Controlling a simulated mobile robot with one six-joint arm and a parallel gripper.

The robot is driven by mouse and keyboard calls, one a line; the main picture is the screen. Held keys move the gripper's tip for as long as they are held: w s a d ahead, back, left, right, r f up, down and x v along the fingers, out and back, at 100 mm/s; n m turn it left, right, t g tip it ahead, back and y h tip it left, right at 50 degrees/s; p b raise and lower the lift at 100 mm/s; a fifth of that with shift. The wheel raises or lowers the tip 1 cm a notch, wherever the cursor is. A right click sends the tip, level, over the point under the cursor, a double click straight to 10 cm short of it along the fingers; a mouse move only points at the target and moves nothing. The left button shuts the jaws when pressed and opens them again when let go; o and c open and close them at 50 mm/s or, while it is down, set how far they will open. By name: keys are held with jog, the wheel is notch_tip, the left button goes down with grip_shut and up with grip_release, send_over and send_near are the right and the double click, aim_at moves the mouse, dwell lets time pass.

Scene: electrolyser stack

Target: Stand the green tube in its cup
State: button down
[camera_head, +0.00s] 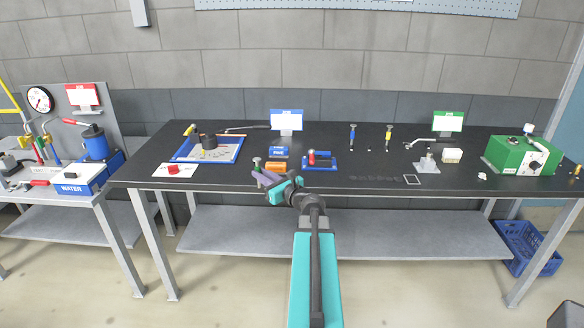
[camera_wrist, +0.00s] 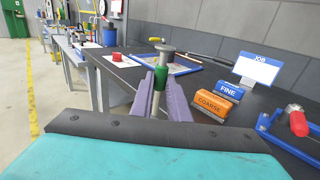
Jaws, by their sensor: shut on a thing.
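My gripper (camera_head: 262,177) is shut on the green tube (camera_head: 257,162), in front of the table's front edge, left of centre. In the wrist view the purple fingers (camera_wrist: 162,100) close around the tube's grey shaft. Its green band (camera_wrist: 160,80) and flat grey head stand above them, leaning slightly right. Its lower end is hidden behind the gripper. A blue-banded tube (camera_head: 352,136) and a yellow-banded tube (camera_head: 389,137) stand upright at the back of the black table, right of centre. I cannot make out which thing is the green tube's cup.
Orange COARSE (camera_wrist: 214,104) and blue FINE (camera_wrist: 229,89) blocks lie close right of my gripper. A blue-edged tray (camera_head: 182,159) is left, a metal fixture (camera_head: 427,165) and green machine (camera_head: 517,157) right. The front centre-right is fairly clear.

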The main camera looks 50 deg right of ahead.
jog(key=w+a+f+n+y, duration=0.1)
jog(key=w+a+n+y, duration=0.15)
jog(key=a, duration=0.35)
jog(key=w+a+f+n+y, duration=0.1)
jog(key=w+a+y, duration=0.2)
jog(key=a, duration=0.4)
jog(key=a+f+n+g+y, duration=0.2)
jog(key=a+y, duration=0.4)
jog(key=a, duration=1.2)
jog(key=a+f+n+g+y, duration=0.1)
jog(key=a+n+g+y, duration=0.4)
jog(key=a, duration=1.4)
jog(key=shift+w+a+f+n+y, duration=0.2)
jog(key=shift+f+n+y, duration=0.3)
jog(key=shift+n, duration=0.65)
jog(key=shift+a+r, duration=0.1)
